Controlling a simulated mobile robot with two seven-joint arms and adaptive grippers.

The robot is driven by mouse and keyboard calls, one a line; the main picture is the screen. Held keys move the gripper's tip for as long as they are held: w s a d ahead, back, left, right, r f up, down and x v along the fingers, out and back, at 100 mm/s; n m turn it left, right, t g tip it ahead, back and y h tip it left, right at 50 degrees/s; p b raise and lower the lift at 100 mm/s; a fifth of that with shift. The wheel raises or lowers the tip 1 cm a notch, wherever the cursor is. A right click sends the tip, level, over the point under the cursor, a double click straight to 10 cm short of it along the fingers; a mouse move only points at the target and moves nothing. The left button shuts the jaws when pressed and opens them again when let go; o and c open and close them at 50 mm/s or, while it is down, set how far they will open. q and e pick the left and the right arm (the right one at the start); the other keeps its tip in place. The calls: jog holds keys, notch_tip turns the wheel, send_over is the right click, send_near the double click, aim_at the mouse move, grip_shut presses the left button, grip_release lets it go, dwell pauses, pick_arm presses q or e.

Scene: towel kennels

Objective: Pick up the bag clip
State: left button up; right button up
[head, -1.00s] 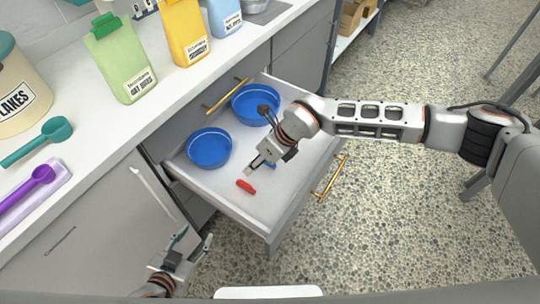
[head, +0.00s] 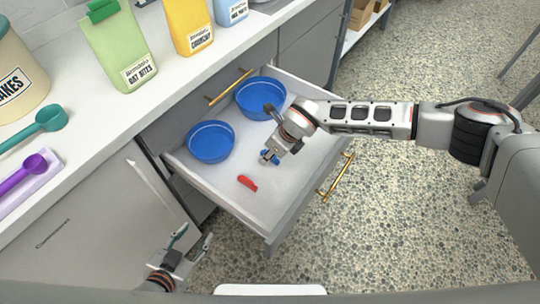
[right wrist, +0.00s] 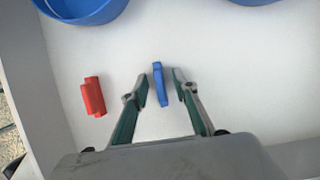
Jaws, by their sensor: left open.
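A blue clip-like piece (right wrist: 160,84) lies on the white floor of the open drawer (head: 225,183). In the right wrist view it lies between the parted fingers of my right gripper (right wrist: 156,89), with a gap on each side. In the head view my right gripper (head: 270,156) is over this piece and mostly hides it. My left gripper (head: 190,243) is open and empty, outside the drawer at the lower left.
Two blue round bowls (head: 211,143) (head: 262,97) stand in the drawer's back part. Drawer walls surround the pieces, and a brass handle (head: 336,177) is on the front. The counter holds a green bag (head: 118,45), a yellow bag (head: 188,25) and scoops (head: 50,119).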

jog(key=shift+r, duration=0.1)
grip_shut()
